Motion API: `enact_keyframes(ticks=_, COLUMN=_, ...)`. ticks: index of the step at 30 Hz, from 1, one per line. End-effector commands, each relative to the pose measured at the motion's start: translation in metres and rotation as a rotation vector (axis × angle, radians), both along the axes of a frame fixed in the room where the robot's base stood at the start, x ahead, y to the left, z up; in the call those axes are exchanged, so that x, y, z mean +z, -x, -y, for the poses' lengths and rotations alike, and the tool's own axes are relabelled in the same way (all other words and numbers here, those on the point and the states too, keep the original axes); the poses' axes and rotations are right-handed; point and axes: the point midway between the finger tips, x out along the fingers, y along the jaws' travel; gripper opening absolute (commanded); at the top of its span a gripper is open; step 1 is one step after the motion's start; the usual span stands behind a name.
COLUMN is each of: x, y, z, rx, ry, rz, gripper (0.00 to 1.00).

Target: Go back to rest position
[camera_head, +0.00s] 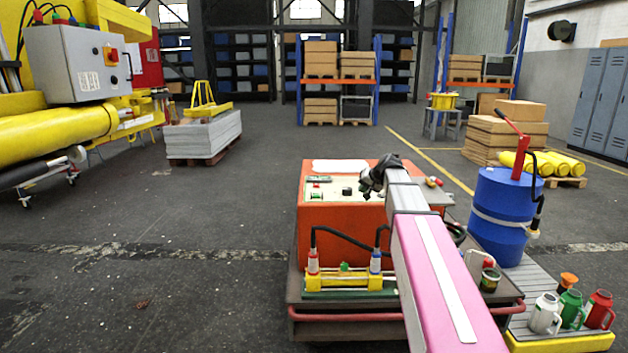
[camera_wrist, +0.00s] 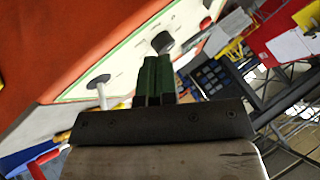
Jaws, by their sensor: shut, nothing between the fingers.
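My gripper (camera_head: 374,179) is at the end of my pink and grey arm, over the right part of the orange control box (camera_head: 345,233). In the wrist view its two dark green fingers (camera_wrist: 155,75) are together, with nothing between them. Behind them the wrist view shows the box's pale panel with a black knob (camera_wrist: 162,42) and a small lever (camera_wrist: 100,82). I cannot tell whether the fingertips touch the panel. My arm hides part of the cart and the box's right side.
The box stands on a cart with a red rail (camera_head: 345,316). A yellow holder (camera_head: 340,280) with cabled plugs is at its front. A blue drum (camera_head: 503,215) with a red pump handle stands close right, near several jugs (camera_head: 571,309). Floor at left is clear.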

Motion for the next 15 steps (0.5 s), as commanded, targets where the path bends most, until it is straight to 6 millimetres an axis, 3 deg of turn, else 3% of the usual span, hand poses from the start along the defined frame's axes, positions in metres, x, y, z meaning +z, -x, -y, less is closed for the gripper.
enact_keyframes(ticks=10, x=-0.049, y=0.035, z=-0.007, rx=0.014, ry=0.055, rz=-0.074, gripper=0.0)
enact_keyframes(ticks=15, x=-0.086, y=0.065, z=-0.01, rx=0.026, ry=0.101, rz=-0.132, gripper=0.0)
